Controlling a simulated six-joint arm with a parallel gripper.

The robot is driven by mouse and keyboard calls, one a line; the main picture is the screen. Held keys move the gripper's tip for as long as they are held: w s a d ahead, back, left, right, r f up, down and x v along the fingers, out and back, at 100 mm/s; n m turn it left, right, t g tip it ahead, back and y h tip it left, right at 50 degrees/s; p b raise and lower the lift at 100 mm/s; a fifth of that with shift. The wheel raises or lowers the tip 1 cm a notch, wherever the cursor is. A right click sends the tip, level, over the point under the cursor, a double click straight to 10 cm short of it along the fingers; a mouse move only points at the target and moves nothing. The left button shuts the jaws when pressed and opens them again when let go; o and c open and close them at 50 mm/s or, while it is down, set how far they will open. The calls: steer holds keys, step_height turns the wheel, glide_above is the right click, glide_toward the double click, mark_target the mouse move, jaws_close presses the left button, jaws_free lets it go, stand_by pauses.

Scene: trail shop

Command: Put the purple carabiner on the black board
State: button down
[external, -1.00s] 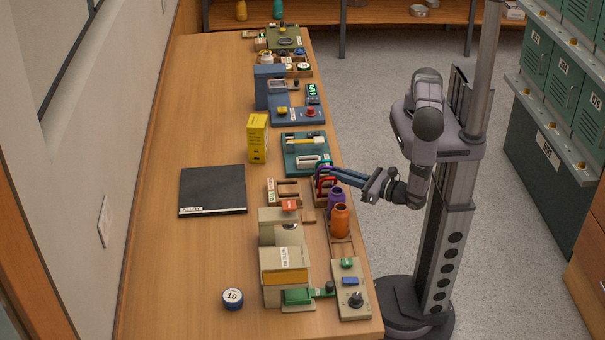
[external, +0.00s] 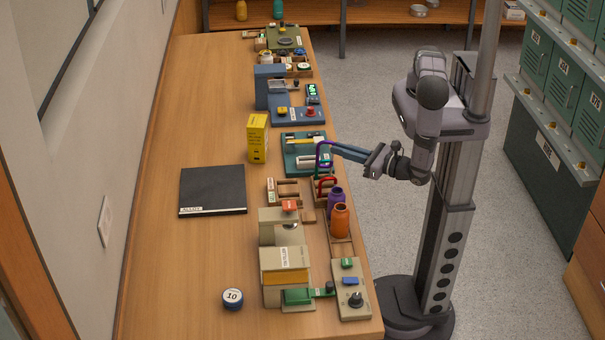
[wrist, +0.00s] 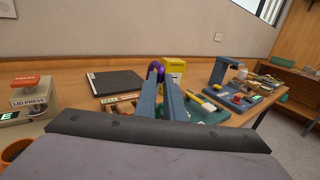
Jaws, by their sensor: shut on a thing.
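The carabiner also shows in the wrist view (wrist: 156,70) as a purple loop between the fingertips. The black board (external: 213,188) lies flat on the table, left of the gripper, with a white label strip along its front edge. It shows in the wrist view (wrist: 118,82) beyond and left of the fingers. Nothing lies on the board.
A red carabiner (external: 327,182) stands in the rack below the gripper. A yellow box (external: 257,138) stands behind the board. A beige press (external: 285,262) is in front. The table left of the board is clear.

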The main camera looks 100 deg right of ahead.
steer(key=w+a+n+t+y+b, duration=0.15)
steer(key=w+a+b, duration=0.25)
steer(key=w+a, duration=0.5)
steer(key=w+r+n+y+b, duration=0.25)
steer(key=w+r, duration=0.35)
steer(key=w, duration=0.7)
steer(key=w+d+f+b, duration=0.2)
steer(key=w+d+b, duration=0.3)
steer(key=w+d, duration=0.15)
steer(key=w+d+f+b, duration=0.3)
steer(key=w+d+b, duration=0.2)
steer(key=w, duration=0.3)
steer(key=shift+m+h, duration=0.3)
steer(key=shift+h, duration=0.1)
steer(key=shift+s+a+f+p, duration=0.1)
steer(key=shift+f+p, duration=0.4)
steer(key=shift+f, duration=0.9)
steer(key=shift+s+a+f+p, duration=0.1)
steer(key=shift+f+p, duration=0.4)
steer(key=shift+f, duration=0.9)
steer(key=shift+f, duration=0.1)
steer(key=shift+f+p, duration=0.6)
steer(key=shift+f, duration=1.35)
